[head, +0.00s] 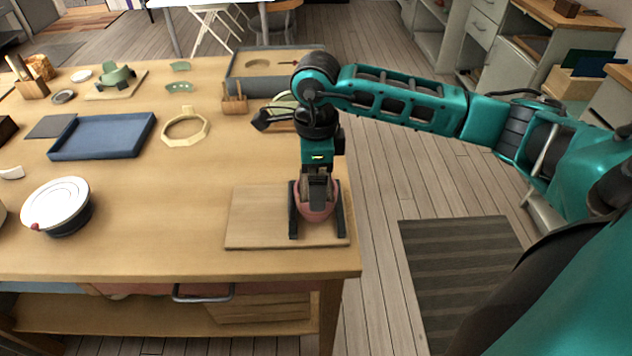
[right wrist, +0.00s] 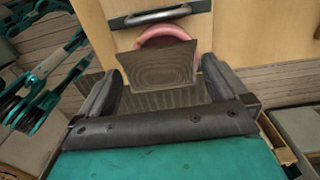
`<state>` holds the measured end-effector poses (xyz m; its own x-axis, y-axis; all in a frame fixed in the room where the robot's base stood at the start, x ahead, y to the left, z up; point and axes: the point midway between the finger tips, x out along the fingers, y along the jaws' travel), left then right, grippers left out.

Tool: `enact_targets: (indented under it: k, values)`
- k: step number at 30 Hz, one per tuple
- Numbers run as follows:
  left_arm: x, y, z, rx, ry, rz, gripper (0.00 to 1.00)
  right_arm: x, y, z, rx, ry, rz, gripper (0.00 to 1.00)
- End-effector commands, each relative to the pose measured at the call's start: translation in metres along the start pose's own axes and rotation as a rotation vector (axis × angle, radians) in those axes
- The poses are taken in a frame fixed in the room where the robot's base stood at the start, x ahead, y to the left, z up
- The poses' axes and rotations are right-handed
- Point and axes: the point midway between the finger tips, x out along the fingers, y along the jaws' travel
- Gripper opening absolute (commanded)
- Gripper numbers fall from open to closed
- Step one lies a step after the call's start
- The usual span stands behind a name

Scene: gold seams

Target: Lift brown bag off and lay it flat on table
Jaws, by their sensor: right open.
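A small brown bag (right wrist: 158,66) with a ribbed surface lies against a pink rounded piece (right wrist: 168,36) in the right wrist view. In the head view the bag (head: 318,193) shows as a dark patch on the pink piece (head: 317,214), over a wooden board (head: 258,220) at the table's right front corner. My right gripper (head: 317,232) points down with its fingers apart, one on each side of the bag and pink piece. Its open fingers also flank the bag in the right wrist view (right wrist: 163,70). I cannot tell whether they touch it. My left gripper is not in view.
A blue tray (head: 102,137), a cream ring (head: 186,127) and a white-topped round container (head: 58,205) stand on the table (head: 160,240). A grey tray (head: 240,75) stands behind. Bare tabletop lies left of the board.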

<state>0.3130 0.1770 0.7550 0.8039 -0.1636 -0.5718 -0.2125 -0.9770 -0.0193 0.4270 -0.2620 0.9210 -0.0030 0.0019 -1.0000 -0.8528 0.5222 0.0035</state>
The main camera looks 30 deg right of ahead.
Motion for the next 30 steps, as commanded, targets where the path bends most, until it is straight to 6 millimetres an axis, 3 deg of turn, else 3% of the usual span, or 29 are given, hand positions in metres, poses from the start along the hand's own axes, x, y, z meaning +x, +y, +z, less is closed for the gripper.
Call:
enact_targets:
  k: [5, 23, 30]
  values:
    - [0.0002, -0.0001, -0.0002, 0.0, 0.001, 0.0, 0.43, -0.0001, 0.0001, 0.0001, 0.0, 0.0, 0.0, 0.98]
    - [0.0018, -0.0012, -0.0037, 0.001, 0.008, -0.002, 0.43, -0.0005, 0.0001, 0.0001, 0.0, 0.0, 0.001, 0.41]
    - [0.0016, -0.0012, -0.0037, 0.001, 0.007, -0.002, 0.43, -0.0015, -0.0002, 0.0003, 0.0, -0.001, 0.0, 0.39]
